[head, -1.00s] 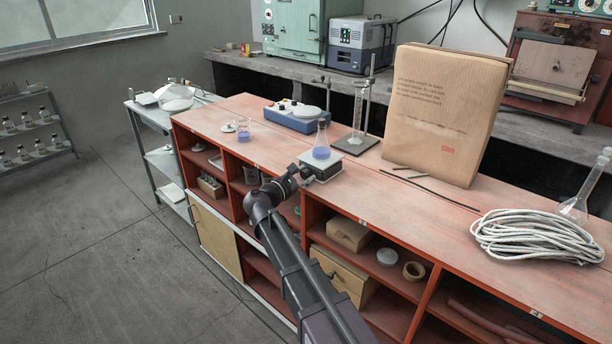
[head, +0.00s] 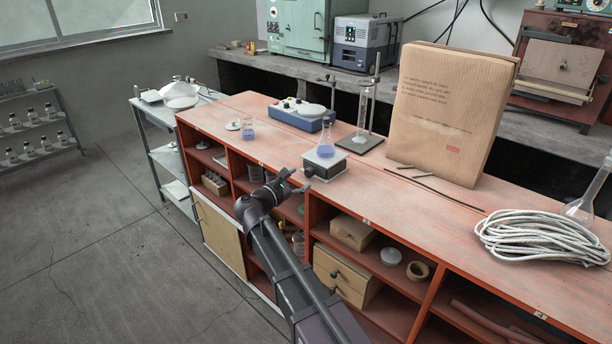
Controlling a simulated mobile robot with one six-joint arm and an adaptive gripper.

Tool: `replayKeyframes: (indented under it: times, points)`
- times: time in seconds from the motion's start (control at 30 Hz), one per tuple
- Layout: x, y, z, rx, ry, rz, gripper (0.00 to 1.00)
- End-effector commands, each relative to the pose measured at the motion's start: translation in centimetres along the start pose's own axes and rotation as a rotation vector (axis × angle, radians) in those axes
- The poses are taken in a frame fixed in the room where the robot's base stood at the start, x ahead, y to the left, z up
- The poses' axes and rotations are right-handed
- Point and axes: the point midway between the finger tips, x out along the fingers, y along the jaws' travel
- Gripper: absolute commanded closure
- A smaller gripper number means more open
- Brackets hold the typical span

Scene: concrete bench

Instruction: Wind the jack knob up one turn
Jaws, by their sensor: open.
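The lab jack (head: 327,168) stands near the front edge of the red bench, with a pale top plate and a grey body. A conical flask (head: 325,149) with blue liquid stands upright on it. The jack knob (head: 308,171) shows as a small dark part on the jack's front-left side. My gripper (head: 297,181) is open and empty. It is just in front and left of the knob, with a small gap between them, near the bench edge.
A beaker (head: 249,132) and a blue instrument (head: 300,117) stand behind left. A stand with a glass cylinder (head: 363,110) is behind the jack.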

Motion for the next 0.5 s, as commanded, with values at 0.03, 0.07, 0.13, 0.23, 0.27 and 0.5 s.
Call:
replayKeyframes:
  times: [0.03,0.07,0.13,0.23,0.27,0.5]
  points:
    - [-0.9,-0.1,0.0,0.000,0.001,0.001,0.24]
    - [-1.4,-0.1,0.0,0.000,0.000,0.001,0.24]
    - [-2.5,-0.1,0.0,0.000,0.001,0.002,0.24]
    - [-4.0,-0.1,0.0,0.000,0.000,0.001,0.24]
    - [-4.5,-0.1,0.0,0.000,0.001,0.001,0.24]
    - [-6.9,-0.1,0.0,0.000,0.000,0.000,0.24]
